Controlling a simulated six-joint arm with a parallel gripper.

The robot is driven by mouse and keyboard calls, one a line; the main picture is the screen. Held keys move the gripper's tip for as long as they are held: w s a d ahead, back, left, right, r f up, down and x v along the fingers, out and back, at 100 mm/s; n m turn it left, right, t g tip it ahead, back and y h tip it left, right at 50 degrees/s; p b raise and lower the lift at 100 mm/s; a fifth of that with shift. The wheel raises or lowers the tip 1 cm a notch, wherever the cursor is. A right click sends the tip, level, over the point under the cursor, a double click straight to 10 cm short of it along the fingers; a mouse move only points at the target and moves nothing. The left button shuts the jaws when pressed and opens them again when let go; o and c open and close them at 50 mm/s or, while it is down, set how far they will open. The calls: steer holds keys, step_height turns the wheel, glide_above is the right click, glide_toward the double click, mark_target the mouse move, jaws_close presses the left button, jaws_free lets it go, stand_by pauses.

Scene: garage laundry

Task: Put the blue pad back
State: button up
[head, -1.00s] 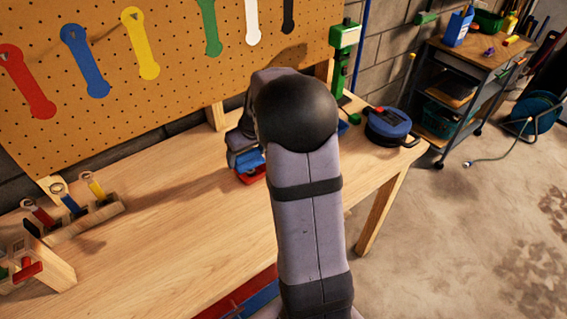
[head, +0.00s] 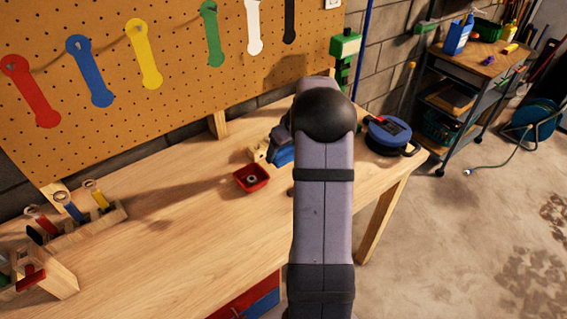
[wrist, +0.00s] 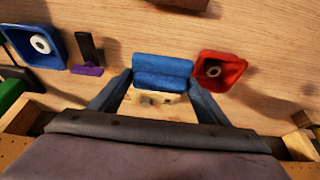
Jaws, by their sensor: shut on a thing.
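The blue pad (wrist: 163,66) shows in the wrist view as a soft-looking blue block with a crease along its length. My gripper (wrist: 160,79) is shut on it, with one finger at each end. A pale wooden block (wrist: 158,102) with dark marks lies just below the pad in the picture; I cannot tell whether they touch. In the head view this wooden block (head: 258,152) shows beside my gripper, left of the arm.
A red tray (wrist: 238,68) with a ring inside stands close right of the pad. A blue tray (wrist: 57,44) and a purple piece (wrist: 88,71) are left.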

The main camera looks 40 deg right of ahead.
mark_target(284, 172)
steer(key=shift+f+p, duration=0.8)
steer(key=shift+f, duration=2.25)
steer(key=shift+f, duration=0.15)
steer(key=o, duration=0.7)
steer(key=shift+s+r, duration=0.15)
steer(key=shift+r, duration=0.45)
steer(key=b+v, duration=0.3)
steer(key=v, duration=0.8)
steer(key=shift+r, duration=0.1)
steer(key=shift+a, duration=0.1)
